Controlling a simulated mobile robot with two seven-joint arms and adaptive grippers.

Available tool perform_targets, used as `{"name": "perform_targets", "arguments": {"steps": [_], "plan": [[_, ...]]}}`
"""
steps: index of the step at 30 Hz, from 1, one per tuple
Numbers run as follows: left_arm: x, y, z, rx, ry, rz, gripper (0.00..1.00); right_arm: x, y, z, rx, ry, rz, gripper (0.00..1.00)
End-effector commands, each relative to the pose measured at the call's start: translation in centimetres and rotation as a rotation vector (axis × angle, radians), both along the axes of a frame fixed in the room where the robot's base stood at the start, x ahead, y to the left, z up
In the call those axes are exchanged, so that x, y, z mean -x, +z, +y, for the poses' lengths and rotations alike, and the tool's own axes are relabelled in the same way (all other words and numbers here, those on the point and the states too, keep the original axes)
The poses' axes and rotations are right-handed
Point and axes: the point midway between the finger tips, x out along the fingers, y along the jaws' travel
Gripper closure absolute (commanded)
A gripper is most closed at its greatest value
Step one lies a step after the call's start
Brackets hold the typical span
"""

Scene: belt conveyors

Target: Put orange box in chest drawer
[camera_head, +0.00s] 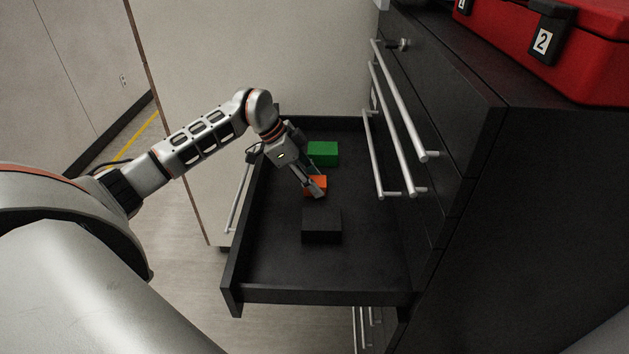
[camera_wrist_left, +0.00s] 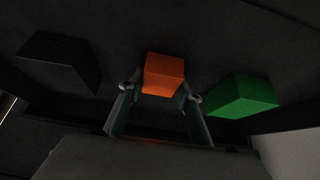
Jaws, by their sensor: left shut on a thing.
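The orange box (camera_head: 317,184) is inside the open black chest drawer (camera_head: 270,283), between a green box and a black box. My left gripper (camera_head: 314,190) reaches down into the drawer and is shut on the orange box. In the left wrist view the orange box (camera_wrist_left: 163,74) sits between the two fingertips of the left gripper (camera_wrist_left: 160,96). Whether the box rests on the drawer floor is hard to tell. My right gripper is not in view.
A green box (camera_head: 323,153) lies toward the far end of the drawer and a black box (camera_head: 321,225) nearer. The dark chest (camera_head: 470,150) with long metal handles (camera_head: 398,110) rises at the right. A red case (camera_head: 590,50) stands on top. The drawer's near floor is clear.

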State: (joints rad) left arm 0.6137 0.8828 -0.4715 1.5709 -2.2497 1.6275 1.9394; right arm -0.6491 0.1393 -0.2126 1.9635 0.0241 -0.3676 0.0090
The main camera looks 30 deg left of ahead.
Motion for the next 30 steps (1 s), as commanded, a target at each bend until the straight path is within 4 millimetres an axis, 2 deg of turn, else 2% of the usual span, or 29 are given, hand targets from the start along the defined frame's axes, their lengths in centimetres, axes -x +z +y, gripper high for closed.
{"name": "perform_targets", "arguments": {"steps": [2, 3, 5, 14, 19, 30], "plan": [[0.0, -0.2, 0.0, 0.001, 0.0, 0.001, 0.88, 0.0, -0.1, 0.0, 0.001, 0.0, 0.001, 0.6], [0.0, -0.2, 0.0, 0.001, 0.0, 0.001, 0.61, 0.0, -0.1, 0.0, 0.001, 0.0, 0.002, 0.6], [0.0, -0.2, 0.0, 0.0, -0.001, 0.001, 0.49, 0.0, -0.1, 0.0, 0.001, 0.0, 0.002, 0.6], [0.0, -0.2, 0.0, 0.0, -0.001, 0.001, 0.49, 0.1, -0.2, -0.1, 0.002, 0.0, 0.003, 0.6], [0.2, 0.7, 0.4, -0.001, 0.001, -0.001, 0.49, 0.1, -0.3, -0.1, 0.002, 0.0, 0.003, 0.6], [2.2, 6.7, 3.7, -0.003, 0.002, -0.001, 0.49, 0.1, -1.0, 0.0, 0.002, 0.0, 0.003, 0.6]]}}
